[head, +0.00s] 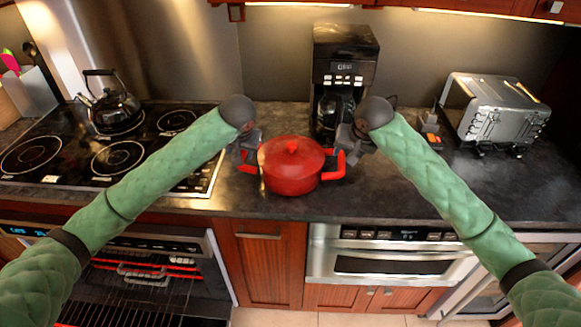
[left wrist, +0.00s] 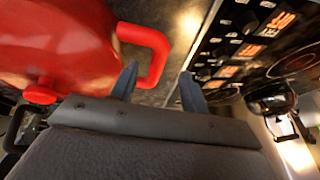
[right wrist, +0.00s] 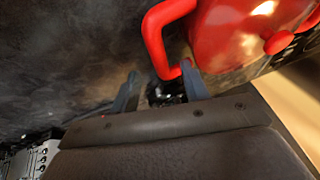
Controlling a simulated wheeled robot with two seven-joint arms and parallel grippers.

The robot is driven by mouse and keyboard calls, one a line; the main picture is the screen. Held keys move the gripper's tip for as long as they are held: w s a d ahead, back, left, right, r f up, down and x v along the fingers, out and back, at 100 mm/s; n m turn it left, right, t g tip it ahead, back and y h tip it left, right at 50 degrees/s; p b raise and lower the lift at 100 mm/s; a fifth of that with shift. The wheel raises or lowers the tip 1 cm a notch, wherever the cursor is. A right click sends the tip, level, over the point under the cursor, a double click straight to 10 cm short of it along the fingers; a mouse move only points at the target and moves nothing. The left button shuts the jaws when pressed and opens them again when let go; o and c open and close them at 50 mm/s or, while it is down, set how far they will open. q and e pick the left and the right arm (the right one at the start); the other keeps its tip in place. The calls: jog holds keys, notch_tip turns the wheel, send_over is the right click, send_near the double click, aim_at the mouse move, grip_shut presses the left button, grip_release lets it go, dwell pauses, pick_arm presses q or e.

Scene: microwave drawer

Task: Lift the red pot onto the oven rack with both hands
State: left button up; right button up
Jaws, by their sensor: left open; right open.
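The red pot (head: 290,182) with its lid on stands upright on the dark counter, between the cooktop and the coffee maker. My left gripper (head: 250,160) is at its left handle. In the left wrist view that handle (left wrist: 160,62) lies between the open fingers (left wrist: 158,86). My right gripper (head: 347,152) is at the right handle (head: 337,164). In the right wrist view this handle (right wrist: 153,42) reaches down between the open fingers (right wrist: 160,86). I cannot tell whether the fingers touch the handles. The oven rack (head: 120,288) shows at lower left, inside the open oven.
A kettle (head: 113,108) stands on the cooktop (head: 60,178) to the left. A black coffee maker (head: 342,72) is close behind the pot. A silver toaster oven (head: 497,108) is at right. The counter front right of the pot (head: 420,200) is clear.

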aim_at(343, 159)
pick_arm(q)
jog(key=x, duration=0.5)
jog(key=shift+w+d+r, duration=0.1)
jog(key=shift+w, duration=0.25)
pick_arm(e)
jog(key=x, duration=0.5)
jog(key=shift+w+d, duration=0.15)
jog(key=shift+w, duration=0.2)
pick_arm(q)
jog(key=shift+w+f, duration=0.15)
jog(key=shift+f, duration=0.6)
pick_arm(e)
jog(key=shift+w+f, duration=0.15)
jog(key=shift+f, duration=0.55)
pick_arm(q)
jog(key=shift+x, duration=1.1)
pick_arm(e)
jog(key=shift+x, duration=1.1)
pick_arm(q)
jog(key=shift+r, duration=0.1)
pick_arm(e)
jog(key=shift+r, duration=0.1)
pick_arm(q)
jog(key=shift+c, duration=0.5)
pick_arm(e)
jog(key=shift+c, duration=0.5)
pick_arm(q)
grip_shut()
pick_arm(e)
grip_shut()
